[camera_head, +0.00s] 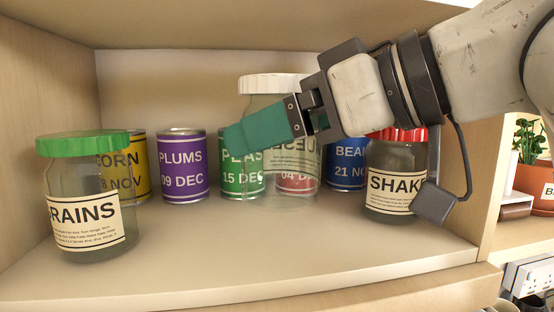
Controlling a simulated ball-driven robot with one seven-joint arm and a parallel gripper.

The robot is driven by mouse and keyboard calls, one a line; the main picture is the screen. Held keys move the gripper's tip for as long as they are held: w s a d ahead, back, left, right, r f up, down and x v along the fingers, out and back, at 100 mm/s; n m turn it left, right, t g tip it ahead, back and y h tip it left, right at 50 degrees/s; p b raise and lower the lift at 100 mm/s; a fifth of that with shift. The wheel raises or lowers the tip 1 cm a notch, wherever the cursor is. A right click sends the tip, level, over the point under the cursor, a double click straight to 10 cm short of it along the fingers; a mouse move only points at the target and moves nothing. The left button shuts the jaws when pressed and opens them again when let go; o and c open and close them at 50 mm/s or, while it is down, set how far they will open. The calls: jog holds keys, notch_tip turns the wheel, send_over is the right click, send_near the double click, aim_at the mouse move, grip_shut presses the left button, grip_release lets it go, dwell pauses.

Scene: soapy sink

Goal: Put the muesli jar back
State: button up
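The muesli jar (262,192) is a clear glass jar with a white lid (270,84), upright in the middle of the shelf compartment. Its cream label (304,160) shows only part of the name. My gripper (262,132) comes in from the right, with a teal finger lying across the front of the jar's upper body. Only one finger shows clearly; the other is hidden. I cannot tell whether the fingers press on the glass or whether the jar's base touches the shelf.
A grains jar (88,180) with a green lid stands front left; a shake jar (385,160) with a red lid stands right. Corn (138,160), plums (183,165), peas (232,180) and beans (345,165) tins stand behind. The shelf front (215,270) is clear. A plant (528,140) is far right.

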aim_at(277, 176)
jog(key=shift+w+a+f, duration=0.25)
jog(key=shift+w+f, duration=0.1)
jog(key=shift+f, duration=0.1)
jog(key=f, duration=0.1)
jog(key=f+p, duration=0.1)
jog(key=f, duration=0.1)
jog(key=shift+w+a, duration=0.1)
jog(key=shift+w, duration=0.15)
jog(key=shift+f, duration=0.35)
jog(key=shift+f, duration=0.2)
jog(key=o, duration=1.1)
jog(key=shift+r, duration=0.1)
